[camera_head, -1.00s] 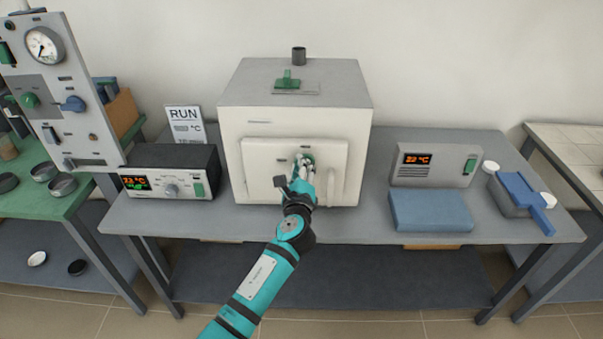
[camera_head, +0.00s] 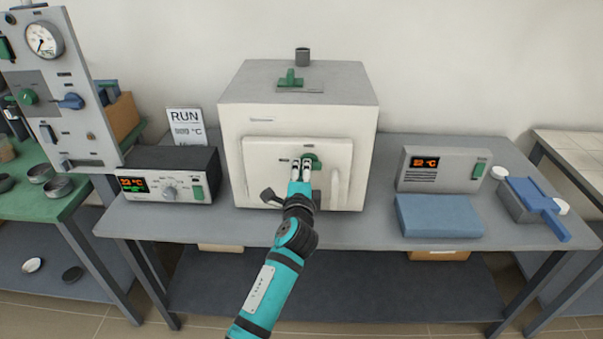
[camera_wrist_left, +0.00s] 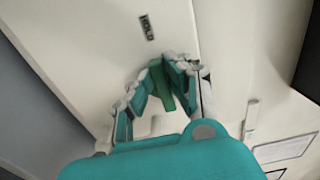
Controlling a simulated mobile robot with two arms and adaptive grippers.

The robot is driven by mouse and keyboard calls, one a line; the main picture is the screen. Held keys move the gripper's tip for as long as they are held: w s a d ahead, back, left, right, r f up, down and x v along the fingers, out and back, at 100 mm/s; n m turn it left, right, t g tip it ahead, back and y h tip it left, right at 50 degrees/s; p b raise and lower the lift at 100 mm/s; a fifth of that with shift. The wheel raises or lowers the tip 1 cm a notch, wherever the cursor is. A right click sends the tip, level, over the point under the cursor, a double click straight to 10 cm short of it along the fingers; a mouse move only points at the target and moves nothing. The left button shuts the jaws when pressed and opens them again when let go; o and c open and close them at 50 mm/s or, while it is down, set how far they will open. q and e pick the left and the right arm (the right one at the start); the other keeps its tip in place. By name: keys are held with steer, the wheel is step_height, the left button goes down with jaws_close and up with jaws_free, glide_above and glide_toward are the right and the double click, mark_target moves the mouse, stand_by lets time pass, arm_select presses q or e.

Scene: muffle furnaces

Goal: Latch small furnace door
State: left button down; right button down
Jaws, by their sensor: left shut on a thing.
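The small furnace (camera_head: 240,120) is a pale box on the middle of the bench. Its door (camera_head: 262,152) is a white panel that looks flush with the front. A green latch handle (camera_head: 316,162) sits on the upper right part of the door. My left gripper (camera_head: 301,164) is at the latch, its fingers partly covering it. In the left wrist view the fingers are closed around the green latch handle (camera_wrist_left: 161,86), beside a small dark label on the door. A white vertical handle (camera_head: 335,187) is on the door's right. My right gripper is not in view.
A controller (camera_head: 150,188) stands left of the furnace, with a RUN sign (camera_head: 184,122) behind it. Right of it are a grey display unit (camera_head: 440,165), a blue block (camera_head: 438,217) and a blue-handled tool (camera_head: 540,205). Free bench shows along the front edge.

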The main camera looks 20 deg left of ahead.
arm_select(q)
steer(key=shift+f, duration=0.1)
stand_by(0.4)
steer(key=c, duration=1.3)
jaws_free()
steer(key=shift+s, duration=0.1)
steer(key=v, duration=1.2)
